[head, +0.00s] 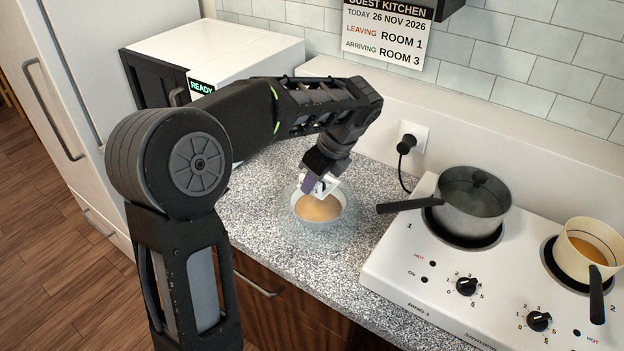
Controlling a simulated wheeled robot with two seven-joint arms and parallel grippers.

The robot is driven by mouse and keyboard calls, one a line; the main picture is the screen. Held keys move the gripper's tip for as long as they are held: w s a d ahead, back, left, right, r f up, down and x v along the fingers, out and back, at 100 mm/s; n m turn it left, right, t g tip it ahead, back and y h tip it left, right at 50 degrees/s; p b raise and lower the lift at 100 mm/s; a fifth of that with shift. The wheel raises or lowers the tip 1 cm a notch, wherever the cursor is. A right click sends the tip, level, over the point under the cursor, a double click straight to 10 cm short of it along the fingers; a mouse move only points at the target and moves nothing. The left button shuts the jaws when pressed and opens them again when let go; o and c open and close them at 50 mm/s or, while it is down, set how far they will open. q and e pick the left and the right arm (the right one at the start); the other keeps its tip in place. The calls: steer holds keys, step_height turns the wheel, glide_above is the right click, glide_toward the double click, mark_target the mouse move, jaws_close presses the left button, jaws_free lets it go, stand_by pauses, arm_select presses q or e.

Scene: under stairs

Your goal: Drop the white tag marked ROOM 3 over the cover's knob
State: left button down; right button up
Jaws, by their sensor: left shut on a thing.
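My left gripper (322,183) points down over a pale bowl (318,222) of tan food on the counter. It is shut on a small white piece, which looks like the tag (331,182); no lettering on it can be read. A purple patch shows beside it at the fingers. The gripper hides the back of the bowl. I cannot tell whether a clear cover lies on the bowl, or whether the tag touches anything; no knob shows there. My right gripper is out of view.
The hob (420,268) holds the grey pot, its handle pointing left toward the bowl, and a cream pan (590,250) of orange liquid. A white-topped appliance (240,50) stands behind my arm. A wall sign (388,38) reads leaving ROOM 1, arriving ROOM 3. Speckled counter (300,265) before the bowl is clear.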

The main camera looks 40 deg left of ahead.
arm_select(q)
steer(key=c, duration=1.4)
jaws_free()
steer(key=shift+o, duration=0.2)
steer(key=o, duration=0.4)
step_height(320, 180, up, 5)
steer(key=p, duration=0.4)
steer(key=shift+f+p, duration=0.15)
steer(key=shift+p, duration=0.2)
steer(key=shift+r, duration=1.15)
